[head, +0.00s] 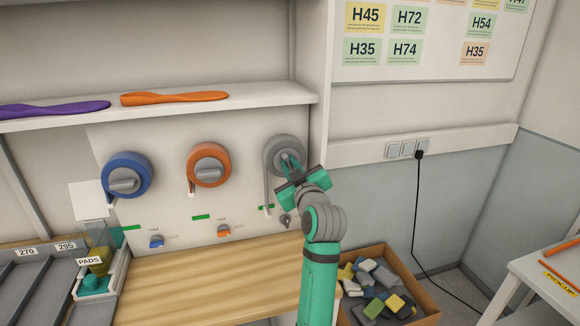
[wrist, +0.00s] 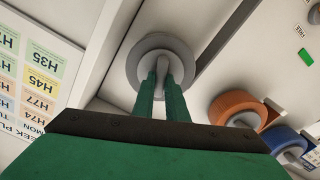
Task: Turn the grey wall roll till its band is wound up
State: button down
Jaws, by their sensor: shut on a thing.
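The grey wall roll (head: 279,146) is the rightmost of three rolls on the white panel in the head view. A length of its grey band (head: 267,190) hangs down from its left side. The roll also shows in the wrist view (wrist: 150,52), upside down. My gripper (head: 290,163) is at the front of the roll. Its two green fingers (wrist: 163,88) are shut on the grey knob (wrist: 162,67) at the roll's middle. The gripper covers the lower right part of the roll in the head view.
A blue roll (head: 128,174) and an orange roll (head: 209,164) are on the same panel to the left. A shelf (head: 250,98) with purple and orange insoles runs above. Below are a wooden worktop (head: 215,285) and a box of blocks (head: 415,293).

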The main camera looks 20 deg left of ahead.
jog(key=m, duration=0.6)
jog(key=shift+w+d, duration=0.1)
jog(key=shift+d, duration=0.1)
jog(key=m, duration=0.6)
jog(key=shift+w, duration=0.1)
jog(key=m, duration=1.1)
jog(key=shift+d+f, duration=0.2)
jog(key=c, duration=1.8)
grip_release()
jog(key=shift+w, duration=0.1)
jog(key=shift+o, duration=0.2)
